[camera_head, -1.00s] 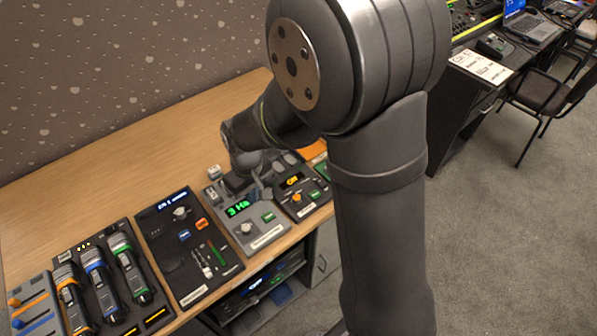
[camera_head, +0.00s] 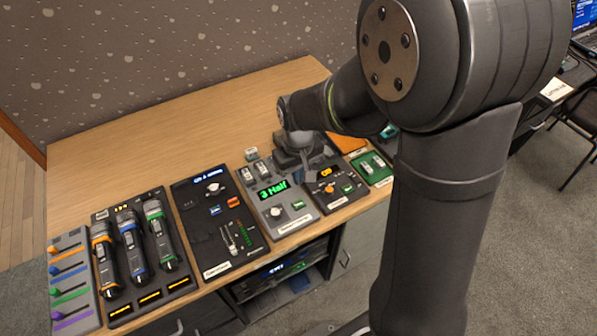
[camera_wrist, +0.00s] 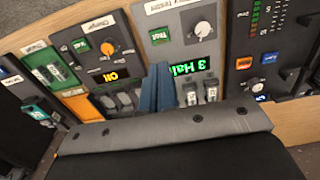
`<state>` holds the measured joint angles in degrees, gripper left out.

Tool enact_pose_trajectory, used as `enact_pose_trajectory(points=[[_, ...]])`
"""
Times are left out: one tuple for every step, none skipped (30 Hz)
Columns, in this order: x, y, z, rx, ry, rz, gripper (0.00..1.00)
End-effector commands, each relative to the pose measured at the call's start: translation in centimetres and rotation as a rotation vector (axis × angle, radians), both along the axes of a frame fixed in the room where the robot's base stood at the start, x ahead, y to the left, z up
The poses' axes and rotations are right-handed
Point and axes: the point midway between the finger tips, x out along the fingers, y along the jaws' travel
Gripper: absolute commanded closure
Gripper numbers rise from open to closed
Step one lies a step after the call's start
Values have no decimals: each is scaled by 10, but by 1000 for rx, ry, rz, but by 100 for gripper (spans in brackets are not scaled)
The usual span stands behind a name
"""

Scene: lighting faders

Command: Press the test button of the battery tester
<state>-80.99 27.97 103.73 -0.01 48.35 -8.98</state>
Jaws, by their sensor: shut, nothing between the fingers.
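The battery tester (camera_head: 262,206) is a grey panel with a green-lit display (camera_head: 272,190) reading "3 Half", a pale round knob (camera_head: 276,211) and a green button (camera_head: 298,205). In the wrist view the green button (camera_wrist: 160,36) lies just beyond my fingertips, left of the knob (camera_wrist: 203,28); its label is too small to read surely. My gripper (camera_wrist: 160,68) is shut and empty, its blue-grey fingers beside the display (camera_wrist: 196,66). In the head view my gripper (camera_head: 307,166) is over the tester's rear right edge; contact cannot be told.
Batteries (camera_wrist: 190,93) sit in slots on the tester. A dark charger panel (camera_head: 330,188) with an orange knob stands right of it, then a green battery tray (camera_head: 374,166). The rear desk (camera_head: 200,130) is clear.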

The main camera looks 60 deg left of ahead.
Motion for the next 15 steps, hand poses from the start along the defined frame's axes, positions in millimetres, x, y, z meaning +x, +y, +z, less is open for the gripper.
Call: enact_pose_trajectory(points=[[0, -1, -13, -7, 1, 0, 100], [0, -1, -19, -5, 1, 0, 100], [0, -1, -27, -5, 1, 0, 100], [0, -1, -33, -4, 1, 0, 100], [0, -1, -39, -5, 1, 0, 100], [0, -1, -47, -5, 1, 0, 100], [0, -1, -53, -4, 1, 0, 100], [0, -1, -58, -4, 1, 0, 100], [0, -1, -65, -4, 1, 0, 100], [0, -1, -70, -3, 1, 0, 100], [0, -1, -74, -4, 1, 0, 100], [0, -1, -79, -3, 1, 0, 100], [0, -1, -83, -2, 1, 0, 100], [0, -1, -87, -2, 1, 1, 100], [0, -1, -90, -2, 1, 1, 100]])
